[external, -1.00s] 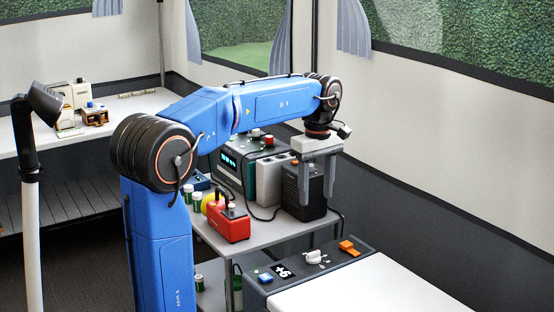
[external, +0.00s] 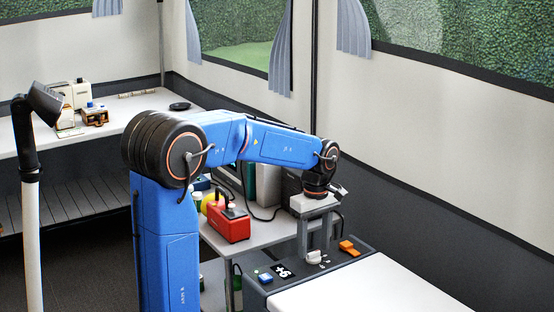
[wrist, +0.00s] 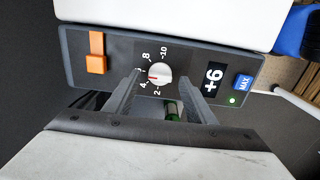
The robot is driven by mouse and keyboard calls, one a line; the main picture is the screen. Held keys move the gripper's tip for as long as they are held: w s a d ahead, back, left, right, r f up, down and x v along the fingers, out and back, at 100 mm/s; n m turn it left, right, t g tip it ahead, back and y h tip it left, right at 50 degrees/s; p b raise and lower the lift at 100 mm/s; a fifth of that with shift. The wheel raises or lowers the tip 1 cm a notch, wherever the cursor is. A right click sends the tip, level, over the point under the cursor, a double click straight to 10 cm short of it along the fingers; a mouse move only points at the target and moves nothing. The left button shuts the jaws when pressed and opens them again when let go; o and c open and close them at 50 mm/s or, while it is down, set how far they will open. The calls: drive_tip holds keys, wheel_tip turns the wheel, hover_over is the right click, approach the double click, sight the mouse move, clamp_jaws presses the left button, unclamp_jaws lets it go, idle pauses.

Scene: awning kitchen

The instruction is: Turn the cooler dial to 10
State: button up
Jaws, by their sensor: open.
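The cooler dial is a white round knob (wrist: 161,73) on a dark control panel (wrist: 118,50); it also shows in the external view (external: 313,257). Marks 2, 4, 8 and 10 are readable around it in the wrist view; the mark between 4 and 8 is partly hidden by a finger. The knob's red line points left, between 4 and 8. The display (wrist: 213,80) reads +6. My gripper (wrist: 159,82) is open and points down at the panel, one finger on each side of the knob. I cannot tell whether the fingers touch it.
An orange switch (wrist: 96,52) is at one end of the panel, a blue MAX button (wrist: 243,82) and green light at the other. The white cooler lid (external: 360,288) adjoins the panel. A red box (external: 229,223) stands on the grey table (external: 262,238) behind.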

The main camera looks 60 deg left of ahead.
drive_tip(key=shift+f, duration=0.45)
drive_tip(key=c, duration=1)
drive_tip(key=shift+c, duration=0.2)
